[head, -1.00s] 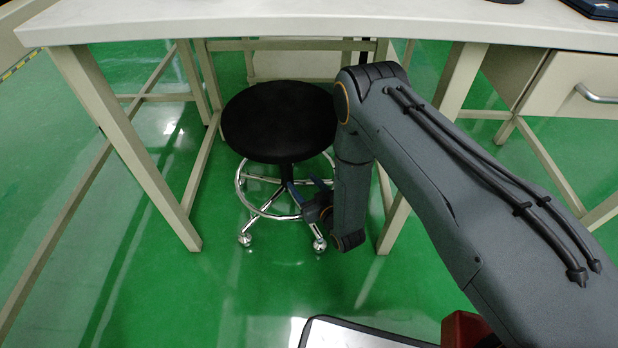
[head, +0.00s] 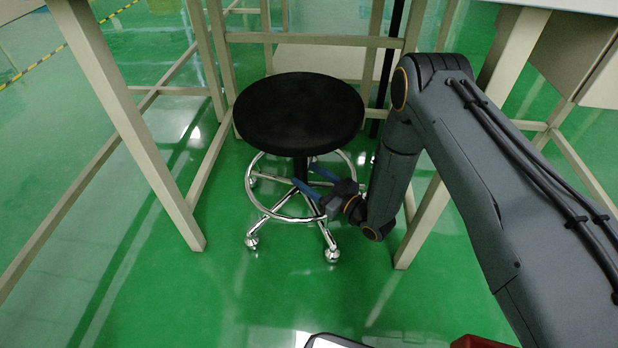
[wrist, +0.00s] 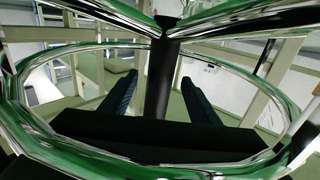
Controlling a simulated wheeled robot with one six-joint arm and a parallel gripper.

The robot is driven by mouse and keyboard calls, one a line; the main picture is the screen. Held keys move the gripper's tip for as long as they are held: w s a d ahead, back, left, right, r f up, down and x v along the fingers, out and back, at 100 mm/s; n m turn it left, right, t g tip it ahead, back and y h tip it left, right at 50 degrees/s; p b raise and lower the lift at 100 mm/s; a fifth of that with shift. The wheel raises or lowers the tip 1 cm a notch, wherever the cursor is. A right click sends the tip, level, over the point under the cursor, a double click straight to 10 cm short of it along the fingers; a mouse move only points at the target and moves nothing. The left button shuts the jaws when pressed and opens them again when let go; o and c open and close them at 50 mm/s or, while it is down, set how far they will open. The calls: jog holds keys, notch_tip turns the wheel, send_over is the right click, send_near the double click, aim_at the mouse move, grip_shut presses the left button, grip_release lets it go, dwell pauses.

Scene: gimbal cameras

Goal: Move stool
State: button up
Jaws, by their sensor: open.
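The stool (head: 300,112) has a round black seat, a dark central post, a chrome foot ring and chrome legs on casters. It stands upright under the desk in the head view. My gripper (head: 308,178) is open below the seat, its blue fingers reaching toward the post. In the wrist view the post (wrist: 160,80) rises between the two dark fingers of my gripper (wrist: 157,85), with a gap on each side. The chrome foot ring (wrist: 248,78) curves around the fingers. Whether a finger touches the post or ring cannot be told.
A beige desk leg (head: 135,125) slants down left of the stool, and another leg (head: 428,225) stands right of it, beside my arm. A crossbar (head: 310,40) runs behind the seat. The green floor (head: 290,300) in front of the stool is clear.

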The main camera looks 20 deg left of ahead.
jog(key=shift+b+x, duration=1.8)
jog(key=shift+x, duration=2.1)
jog(key=shift+c, duration=0.3)
grip_shut()
